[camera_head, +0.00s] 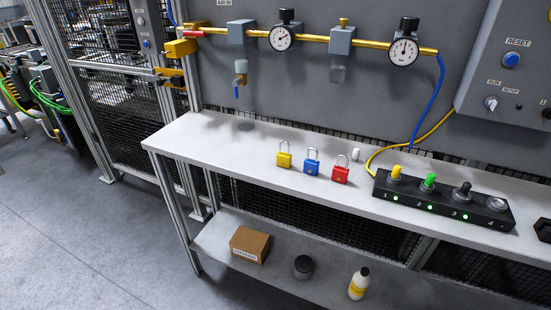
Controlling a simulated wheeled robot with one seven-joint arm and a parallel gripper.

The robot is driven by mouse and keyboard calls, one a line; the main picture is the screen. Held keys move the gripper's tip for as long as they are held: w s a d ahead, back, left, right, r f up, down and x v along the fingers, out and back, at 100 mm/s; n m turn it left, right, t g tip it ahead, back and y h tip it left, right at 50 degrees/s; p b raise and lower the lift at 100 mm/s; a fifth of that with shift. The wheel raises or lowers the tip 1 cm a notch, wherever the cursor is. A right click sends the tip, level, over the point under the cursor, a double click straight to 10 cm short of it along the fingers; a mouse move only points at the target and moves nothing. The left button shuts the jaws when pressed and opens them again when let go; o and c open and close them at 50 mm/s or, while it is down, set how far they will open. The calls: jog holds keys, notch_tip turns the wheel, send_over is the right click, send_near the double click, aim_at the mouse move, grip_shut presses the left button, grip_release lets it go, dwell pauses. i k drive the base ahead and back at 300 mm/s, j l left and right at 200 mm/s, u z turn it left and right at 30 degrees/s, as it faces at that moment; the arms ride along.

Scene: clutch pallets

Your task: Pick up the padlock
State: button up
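Three padlocks stand upright in a row on the white bench top (225,148). The yellow padlock (284,160) is at the left, the blue padlock (311,168) in the middle and the red padlock (340,174) at the right. Each shows a silver shackle on top, and there are small gaps between them. The task does not say which padlock is meant. My gripper does not show in this view.
A black box with numbered knobs (443,201) sits right of the padlocks. A small white item (356,154) stands behind the red one. A yellow cable and gauges (403,50) are behind. A lower shelf (213,243) holds a cardboard box (249,244). The bench's left part is clear.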

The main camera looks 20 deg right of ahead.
aim_at(284, 160)
jog(key=i+j+u, duration=0.35)
jog(key=i+j, duration=0.8)
jog(key=i, duration=0.05)
